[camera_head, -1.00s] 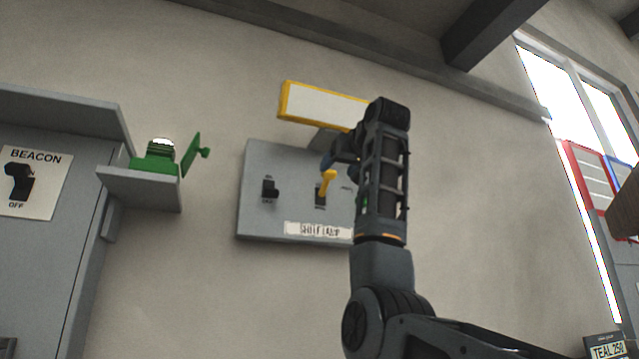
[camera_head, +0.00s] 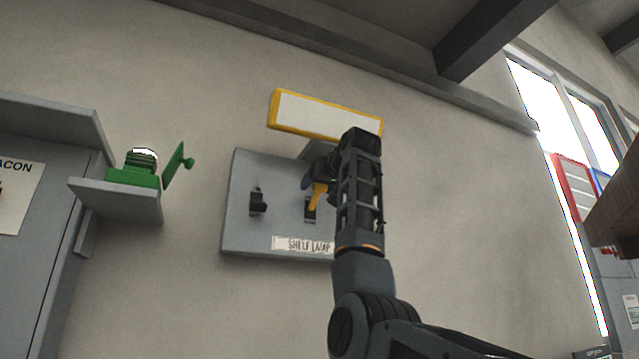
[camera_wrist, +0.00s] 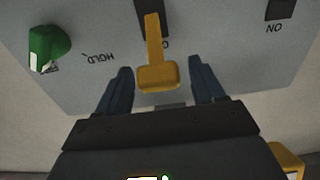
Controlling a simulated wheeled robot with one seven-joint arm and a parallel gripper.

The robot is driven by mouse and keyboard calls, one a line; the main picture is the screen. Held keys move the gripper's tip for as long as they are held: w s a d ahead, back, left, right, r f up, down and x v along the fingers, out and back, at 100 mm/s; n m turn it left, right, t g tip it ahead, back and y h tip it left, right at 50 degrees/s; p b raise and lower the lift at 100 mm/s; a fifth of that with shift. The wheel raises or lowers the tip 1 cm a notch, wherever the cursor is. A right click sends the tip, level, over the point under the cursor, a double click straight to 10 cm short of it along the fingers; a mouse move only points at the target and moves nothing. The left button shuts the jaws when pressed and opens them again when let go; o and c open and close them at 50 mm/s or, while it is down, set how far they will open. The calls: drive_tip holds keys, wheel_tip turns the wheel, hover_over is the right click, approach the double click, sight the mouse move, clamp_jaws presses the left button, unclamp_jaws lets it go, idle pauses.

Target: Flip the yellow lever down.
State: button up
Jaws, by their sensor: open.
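The yellow lever (camera_head: 318,196) sticks out from a grey wall panel (camera_head: 237,215) labelled "SHELF LAMP", to the right of a black switch. In the wrist view the yellow lever (camera_wrist: 154,62) has a wide end and lies between the two dark blue fingers of my gripper (camera_wrist: 160,90). The fingers are apart, with a gap on each side of the lever. In the head view my gripper (camera_head: 312,182) is at the lever, partly hidden by my wrist, which also covers the panel's right side.
A black switch (camera_head: 258,202) is left of the lever. A green knob (camera_wrist: 48,47) near the word "HOLD" shows in the wrist view. A yellow-framed white board (camera_head: 325,115) is above the panel. A shelf (camera_head: 120,200) holds a green object (camera_head: 140,170) at left.

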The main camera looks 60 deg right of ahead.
clamp_jaws()
idle(0.6)
